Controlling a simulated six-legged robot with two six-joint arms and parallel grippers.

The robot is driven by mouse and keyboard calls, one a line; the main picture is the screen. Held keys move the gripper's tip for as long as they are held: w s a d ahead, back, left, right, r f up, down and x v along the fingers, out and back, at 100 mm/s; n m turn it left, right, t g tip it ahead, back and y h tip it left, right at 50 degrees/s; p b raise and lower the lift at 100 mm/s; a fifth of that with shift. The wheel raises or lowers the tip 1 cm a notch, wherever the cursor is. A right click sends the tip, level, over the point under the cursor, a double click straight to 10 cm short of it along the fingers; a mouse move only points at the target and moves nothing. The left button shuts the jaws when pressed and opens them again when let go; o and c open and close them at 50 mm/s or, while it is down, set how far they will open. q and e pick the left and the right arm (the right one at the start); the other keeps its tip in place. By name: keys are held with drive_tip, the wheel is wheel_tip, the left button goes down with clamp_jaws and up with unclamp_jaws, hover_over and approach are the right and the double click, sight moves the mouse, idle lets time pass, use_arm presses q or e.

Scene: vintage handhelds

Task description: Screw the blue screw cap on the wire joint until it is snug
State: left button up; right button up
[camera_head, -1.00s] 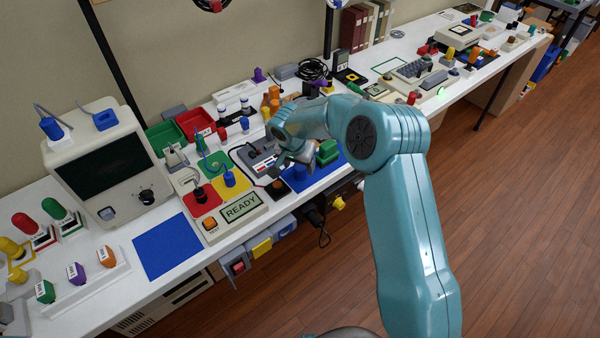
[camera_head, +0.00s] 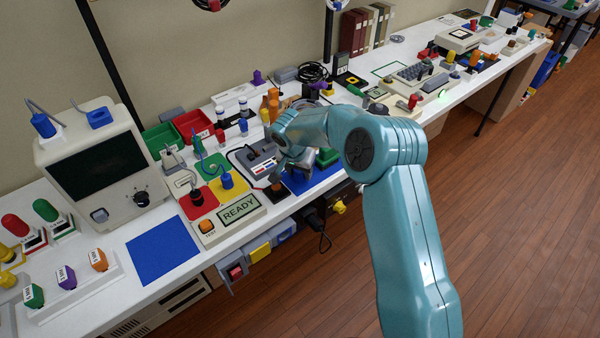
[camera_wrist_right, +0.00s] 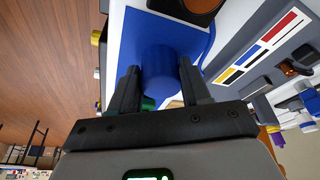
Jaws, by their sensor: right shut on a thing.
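The blue screw cap (camera_wrist_right: 160,70) is a short round cylinder between the two dark fingers of my right gripper (camera_wrist_right: 158,88) in the right wrist view. The fingers are shut on its sides. A blue mat (camera_wrist_right: 135,38) lies behind the cap, and a thin blue wire (camera_wrist_right: 210,42) curves beside it. The wire joint under the cap is hidden, so I cannot tell how far the cap is seated. In the head view my right gripper (camera_head: 298,168) is low over the blue mat (camera_head: 322,181), and the cap is hidden there. My left gripper is not in view.
Green blocks (camera_head: 327,157) stand close behind the gripper. Another blue mat (camera_head: 162,250) is bare. The bench front edge is near.

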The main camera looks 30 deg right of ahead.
drive_tip(key=shift+r+p, duration=1.35)
drive_tip(key=shift+r, duration=2.2)
clamp_jaws()
drive_tip(key=shift+a+f, duration=0.15)
drive_tip(key=shift+a, duration=0.2)
drive_tip(key=shift+n+t+y, duration=0.4)
drive_tip(key=shift+n, duration=0.4)
drive_tip(key=a+b, duration=0.1)
drive_tip(key=a, duration=0.4)
drive_tip(key=s+a+b, duration=0.1)
drive_tip(key=a, duration=0.2)
drive_tip(key=shift+s+b, duration=0.1)
drive_tip(key=shift+b, duration=0.2)
drive_tip(key=shift+d, duration=0.15)
